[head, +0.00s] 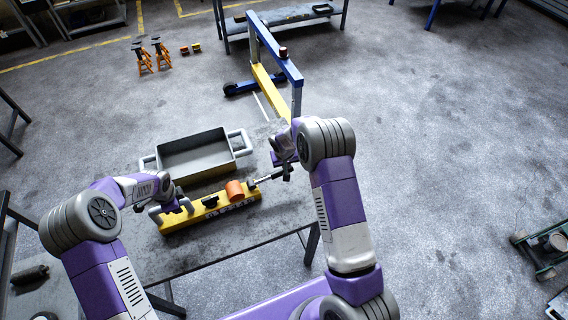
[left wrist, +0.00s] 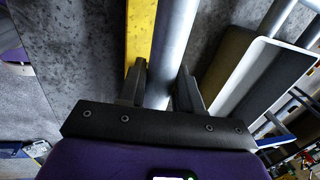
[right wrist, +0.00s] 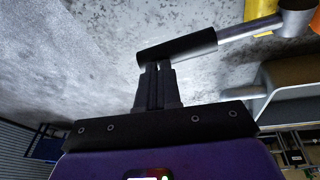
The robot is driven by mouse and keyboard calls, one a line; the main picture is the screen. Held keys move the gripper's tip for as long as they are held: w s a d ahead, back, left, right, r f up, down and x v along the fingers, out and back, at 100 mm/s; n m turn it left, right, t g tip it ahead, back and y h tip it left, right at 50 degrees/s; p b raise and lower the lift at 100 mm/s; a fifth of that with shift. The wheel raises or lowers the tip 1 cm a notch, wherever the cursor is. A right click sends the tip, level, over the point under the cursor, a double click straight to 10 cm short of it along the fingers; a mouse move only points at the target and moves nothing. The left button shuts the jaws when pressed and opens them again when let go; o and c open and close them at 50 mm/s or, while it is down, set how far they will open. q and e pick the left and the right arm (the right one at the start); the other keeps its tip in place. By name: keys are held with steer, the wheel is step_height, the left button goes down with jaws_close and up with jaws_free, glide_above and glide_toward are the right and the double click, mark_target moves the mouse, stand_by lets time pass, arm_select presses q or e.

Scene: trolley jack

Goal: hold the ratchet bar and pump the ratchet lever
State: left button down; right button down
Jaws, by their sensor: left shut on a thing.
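The ratchet bar (head: 215,211) is a yellow beam lying on the table, with an orange cylinder (head: 235,191) and a black part on top. My left gripper (head: 172,207) is at its left end. In the left wrist view my left gripper (left wrist: 160,88) has its fingers on either side of a grey tube (left wrist: 171,50) beside the yellow beam. The ratchet lever's silver rod (head: 264,179) leaves the bar's right end. Its black grip (right wrist: 178,47) lies across the tips of my right gripper (right wrist: 158,75), whose fingers are together. The arm partly hides the right gripper in the head view.
A grey tray with handles (head: 194,158) stands on the table just behind the bar. A blue and yellow frame (head: 268,75) stands on the floor beyond the table. Orange jack stands (head: 144,57) are at the far left. The floor to the right is mostly clear.

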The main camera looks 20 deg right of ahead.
steer(key=shift+s+d+f, duration=0.1)
steer(key=shift+s+d, duration=0.05)
steer(key=shift+d, duration=0.05)
steer(key=r, duration=0.3)
steer(key=w+r, duration=0.1)
steer(key=r, duration=0.1)
steer(key=shift+r, duration=0.15)
step_height(320, 180, up, 8)
steer(key=s+d, duration=0.2)
steer(key=shift+d, duration=0.3)
steer(key=shift+a, duration=0.1)
steer(key=s+a+r+m+h, duration=0.1)
steer(key=a+m+h, duration=0.2)
steer(key=a+m, duration=0.6)
steer(key=s+a+r+m+h, duration=0.1)
steer(key=a+m, duration=0.8)
steer(key=m, duration=1.5)
steer(key=shift+s+a+r+h, duration=0.15)
steer(key=shift+a+r+h, duration=0.25)
steer(key=shift+r+h, duration=0.55)
